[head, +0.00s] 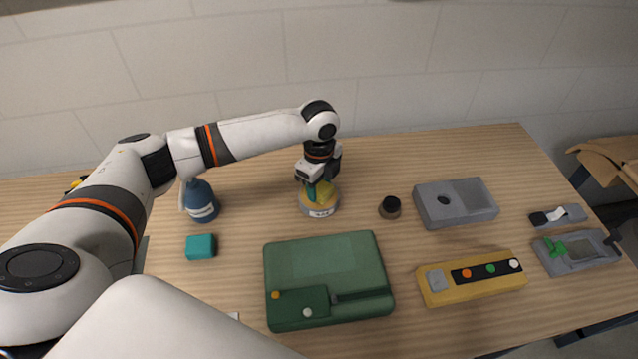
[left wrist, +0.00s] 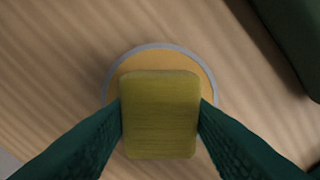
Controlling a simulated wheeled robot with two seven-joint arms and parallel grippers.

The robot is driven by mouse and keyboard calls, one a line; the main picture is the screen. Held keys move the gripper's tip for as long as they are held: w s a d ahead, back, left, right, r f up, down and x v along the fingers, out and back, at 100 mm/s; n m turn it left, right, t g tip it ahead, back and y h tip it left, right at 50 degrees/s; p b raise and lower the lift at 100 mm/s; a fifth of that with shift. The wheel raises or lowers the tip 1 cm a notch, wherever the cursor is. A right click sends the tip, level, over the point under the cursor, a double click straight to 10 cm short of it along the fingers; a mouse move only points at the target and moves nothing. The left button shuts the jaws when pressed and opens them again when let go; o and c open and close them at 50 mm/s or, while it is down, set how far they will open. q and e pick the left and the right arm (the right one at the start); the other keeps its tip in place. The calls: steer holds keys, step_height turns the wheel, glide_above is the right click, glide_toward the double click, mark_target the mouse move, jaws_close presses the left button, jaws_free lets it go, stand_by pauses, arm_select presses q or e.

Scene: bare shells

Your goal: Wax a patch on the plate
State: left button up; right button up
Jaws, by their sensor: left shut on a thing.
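My left gripper (head: 318,187) points down at the back middle of the table, its teal fingers shut on a yellow block (left wrist: 160,115) like an applicator pad. The block is over a round tin (head: 319,210) with a pale label and an orange-yellow inside, which also shows in the left wrist view (left wrist: 165,60). I cannot tell whether block and tin contents touch. The dark green plate-like panel (head: 360,303) lies front centre, apart from the gripper, with a slightly lighter rectangle on its upper part. My right gripper is not in view.
A blue bottle (head: 202,205) and a teal block (head: 200,246) stand left. Right of the tin are a small dark-topped jar (head: 390,207), a grey box (head: 455,203), a yellow panel with buttons (head: 470,279) and a grey tray (head: 578,252). Bare wood lies between tin and green panel.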

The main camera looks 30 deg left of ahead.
mark_target(319, 186)
arm_select(q)
steer(key=shift+s+f+p, duration=0.1)
steer(key=shift+p, duration=0.4)
stand_by(1.7)
step_height(319, 186, up, 7)
steer(key=p, duration=0.8)
stand_by(0.8)
